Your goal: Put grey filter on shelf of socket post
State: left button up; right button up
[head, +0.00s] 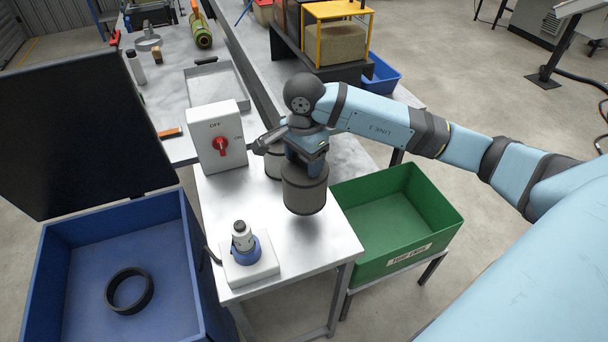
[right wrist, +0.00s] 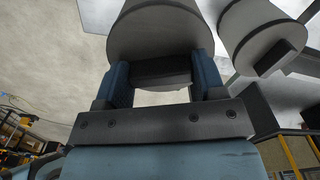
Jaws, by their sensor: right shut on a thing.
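A grey filter (head: 305,196), a cylinder with a dark lower rim, is in my right gripper (head: 306,157) over the light metal table. In the right wrist view its round end (right wrist: 150,35) shows a dark block between the two blue fingers of my right gripper (right wrist: 163,76). I cannot tell whether the filter touches the tabletop. A second grey cylinder (head: 273,166) stands just behind, partly hidden by the gripper; it also shows in the right wrist view (right wrist: 262,38). A white-based blue socket (head: 246,250) with a grey plug stands at the table's front left. My left gripper is out of view.
A white switch box (head: 216,139) with a red knob stands at the table's back left. A green bin (head: 408,225) adjoins the table on the right. A blue crate (head: 65,260) with a black ring (head: 130,290) and raised dark lid is at left. The table's front right is clear.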

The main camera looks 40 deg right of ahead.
jog(key=shift+f, duration=0.7)
notch_tip(320, 180, down, 4)
jog(key=shift+f+p, duration=0.1)
jog(key=shift+p, duration=0.2)
jog(key=shift+f, duration=0.15)
jog(key=o, duration=1)
jog(key=shift+f, duration=0.1)
jog(key=o, duration=0.4)
